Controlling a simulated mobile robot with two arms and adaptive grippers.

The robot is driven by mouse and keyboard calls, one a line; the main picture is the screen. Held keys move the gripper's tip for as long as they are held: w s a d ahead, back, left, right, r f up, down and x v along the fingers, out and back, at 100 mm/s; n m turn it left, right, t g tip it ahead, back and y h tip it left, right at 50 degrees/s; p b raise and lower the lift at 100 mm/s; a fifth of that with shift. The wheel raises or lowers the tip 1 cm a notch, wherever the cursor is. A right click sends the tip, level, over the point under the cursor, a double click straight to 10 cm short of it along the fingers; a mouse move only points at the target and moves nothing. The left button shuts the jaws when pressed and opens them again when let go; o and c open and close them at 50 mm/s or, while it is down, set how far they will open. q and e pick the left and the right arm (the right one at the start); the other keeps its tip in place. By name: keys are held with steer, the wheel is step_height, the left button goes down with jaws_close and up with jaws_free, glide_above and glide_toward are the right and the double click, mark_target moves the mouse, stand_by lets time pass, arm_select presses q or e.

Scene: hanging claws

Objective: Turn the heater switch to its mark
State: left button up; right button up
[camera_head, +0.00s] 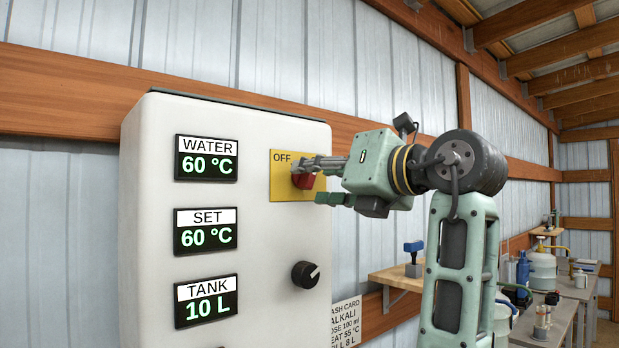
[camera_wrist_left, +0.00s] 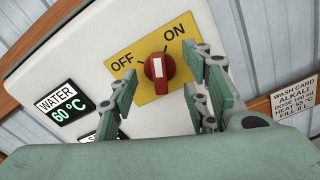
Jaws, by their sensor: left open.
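The heater switch is a red knob (camera_wrist_left: 159,68) on a yellow plate (camera_wrist_left: 152,90) with OFF and ON labels and small tick lines. In the left wrist view its raised bar with a white line stands nearly upright in the picture, seemingly between the ticks; the exact setting is hard to read. In the head view the knob (camera_head: 304,180) is partly covered by my fingers, and ON is hidden. My left gripper (camera_head: 322,184) is open in front of the plate. In the left wrist view its fingers (camera_wrist_left: 162,92) are spread on either side of the knob, with gaps visible.
The white heater cabinet (camera_head: 150,200) carries WATER 60 °C, SET 60 °C and TANK 10 L displays. A black dial (camera_head: 306,274) sits below the yellow plate. A wash card (camera_head: 345,322) hangs beside the cabinet. A wooden shelf (camera_head: 392,277) and cluttered benches stand at right.

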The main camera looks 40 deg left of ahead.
arm_select(q)
steer(key=d, duration=0.6)
steer(key=shift+s+p, duration=0.2)
steer(key=shift+p, duration=0.15)
steer(key=shift+a, duration=0.15)
